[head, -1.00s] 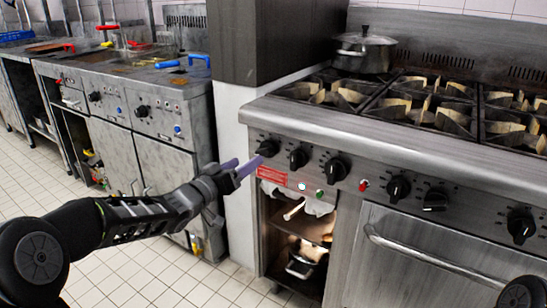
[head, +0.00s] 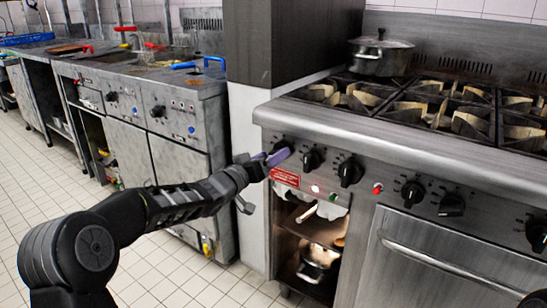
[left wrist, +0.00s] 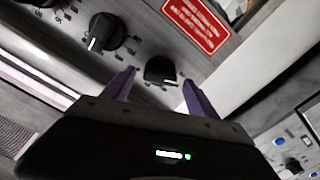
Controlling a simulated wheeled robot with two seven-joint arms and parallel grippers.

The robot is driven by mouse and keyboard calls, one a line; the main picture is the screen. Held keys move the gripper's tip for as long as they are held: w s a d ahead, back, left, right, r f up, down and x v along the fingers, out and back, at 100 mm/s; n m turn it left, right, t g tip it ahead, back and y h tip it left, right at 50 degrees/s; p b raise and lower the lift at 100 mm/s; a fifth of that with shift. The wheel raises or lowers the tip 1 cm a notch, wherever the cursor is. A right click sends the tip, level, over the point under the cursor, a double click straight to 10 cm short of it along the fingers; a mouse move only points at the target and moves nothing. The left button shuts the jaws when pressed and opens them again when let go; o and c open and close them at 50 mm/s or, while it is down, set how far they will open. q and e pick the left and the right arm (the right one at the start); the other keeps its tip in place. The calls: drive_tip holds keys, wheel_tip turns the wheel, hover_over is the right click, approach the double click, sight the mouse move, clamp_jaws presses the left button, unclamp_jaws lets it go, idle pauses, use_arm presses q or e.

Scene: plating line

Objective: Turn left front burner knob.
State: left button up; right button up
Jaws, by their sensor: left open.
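The stove's leftmost knob (head: 284,144) is black and round, on the steel front panel. In the left wrist view this knob (left wrist: 160,69) shows between the two fingertips, with a pale pointer mark on its lower edge. My left gripper (head: 275,157) is open, its purple fingers at the knob, one to each side in the wrist view. I cannot tell whether they touch it. The knob is partly hidden by the fingers in the head view. My right gripper is not in view.
More black knobs, such as the second knob (head: 313,159), sit along the panel to the right. A red label (head: 285,177) is below the knob. A lidded pot (head: 381,54) stands on the back left burner. An oven handle (head: 450,265) sticks out at lower right.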

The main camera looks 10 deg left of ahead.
use_arm(q)
drive_tip(key=shift+w+d, duration=0.3)
drive_tip(key=shift+w, duration=0.35)
drive_tip(key=c, duration=1.4)
